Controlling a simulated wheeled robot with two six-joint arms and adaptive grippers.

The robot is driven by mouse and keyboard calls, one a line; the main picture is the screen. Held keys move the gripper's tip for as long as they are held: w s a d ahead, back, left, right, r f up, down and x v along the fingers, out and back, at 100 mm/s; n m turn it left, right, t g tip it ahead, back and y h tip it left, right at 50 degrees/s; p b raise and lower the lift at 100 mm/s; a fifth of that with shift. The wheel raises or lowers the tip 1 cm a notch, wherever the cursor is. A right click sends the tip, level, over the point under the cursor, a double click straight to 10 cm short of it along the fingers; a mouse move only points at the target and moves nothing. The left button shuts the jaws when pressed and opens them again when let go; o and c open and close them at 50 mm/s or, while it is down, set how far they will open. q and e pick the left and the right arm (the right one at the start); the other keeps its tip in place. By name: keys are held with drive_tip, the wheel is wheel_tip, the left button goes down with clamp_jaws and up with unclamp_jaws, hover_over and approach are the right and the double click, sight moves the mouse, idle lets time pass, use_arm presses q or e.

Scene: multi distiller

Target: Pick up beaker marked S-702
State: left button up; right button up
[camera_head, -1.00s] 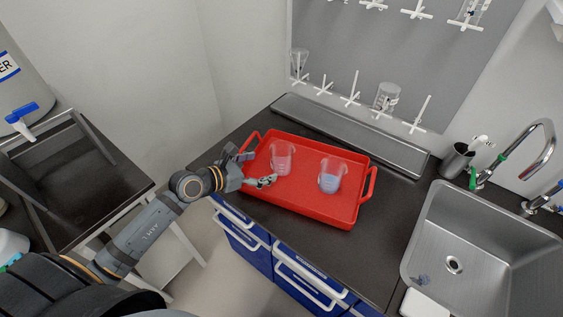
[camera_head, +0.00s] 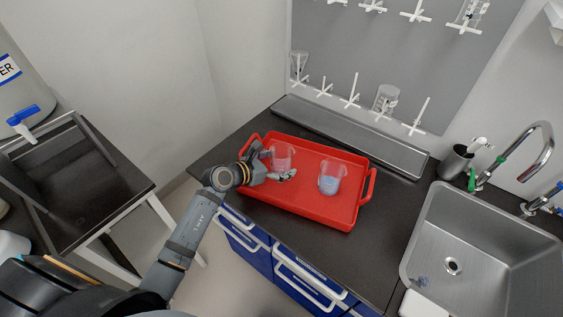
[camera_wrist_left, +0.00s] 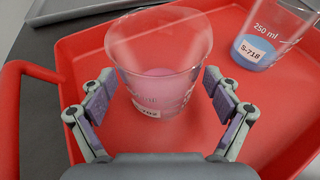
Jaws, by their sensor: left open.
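A clear beaker (camera_head: 284,157) with pink liquid stands upright at the left of the red tray (camera_head: 310,210). In the left wrist view this beaker (camera_wrist_left: 158,60) has a label whose end seems to read 702; the rest is hard to read. My left gripper (camera_head: 278,163) is open, with one finger on each side of the pink beaker. In the left wrist view the gripper (camera_wrist_left: 160,92) shows small gaps beside the glass. A second beaker (camera_head: 330,178), with blue liquid, stands to the right; its label (camera_wrist_left: 255,50) reads S-718. My right gripper is not in view.
The tray lies on a dark counter (camera_head: 390,215). A drying rack (camera_head: 390,60) with glassware stands behind it. A steel sink (camera_head: 480,250) with a tap (camera_head: 545,150) is at the right. Blue drawers (camera_head: 300,275) are below the counter front.

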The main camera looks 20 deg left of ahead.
use_arm(q)
drive_tip(key=c, duration=1.3)
drive_tip(key=shift+r, duration=0.1)
drive_tip(key=shift+r, duration=0.85)
drive_tip(key=shift+s+r+p, duration=0.95)
drive_tip(key=shift+s+r, duration=0.9)
drive_tip(key=shift+s, duration=0.45)
drive_tip(key=shift+s+r+p, duration=0.95)
drive_tip(key=shift+s+r, duration=0.9)
drive_tip(key=shift+s, duration=0.5)
drive_tip(key=shift+s+r+p, duration=0.95)
drive_tip(key=shift+s+r, duration=0.9)
drive_tip(key=shift+s, duration=0.45)
